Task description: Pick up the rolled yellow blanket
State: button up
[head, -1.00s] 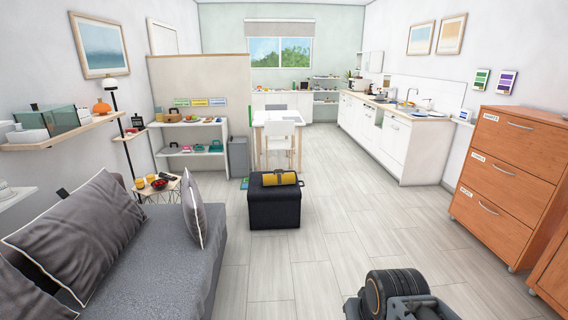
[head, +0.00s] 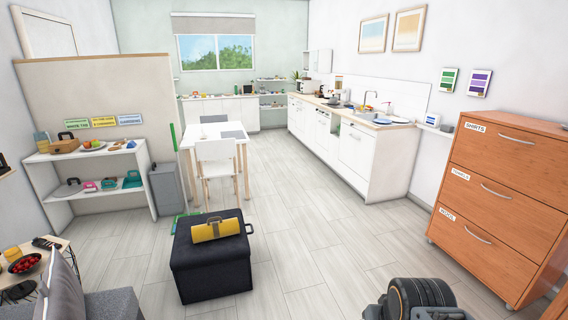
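The rolled yellow blanket (head: 217,230) lies on top of a black ottoman (head: 211,268) in the lower middle of the head view. A dark strap or handle shows around the roll and at its right end. Part of my arm shows at the bottom right, well to the right of the ottoman and apart from it. My gripper's fingers are not visible.
A grey sofa (head: 108,306) and a side table (head: 30,268) with a bowl stand at the lower left. A white table (head: 212,134) and chair (head: 217,165) stand behind the ottoman. An orange drawer cabinet (head: 490,205) is at the right. Floor (head: 325,240) right of the ottoman is clear.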

aim_at(208, 231)
jog(key=u, duration=0.15)
jog(key=i, duration=1.95)
jog(key=u, duration=1.35)
jog(key=i, duration=1.05)
jog(key=u, duration=1.45)
jog(key=i, duration=0.4)
jog(key=u, duration=0.15)
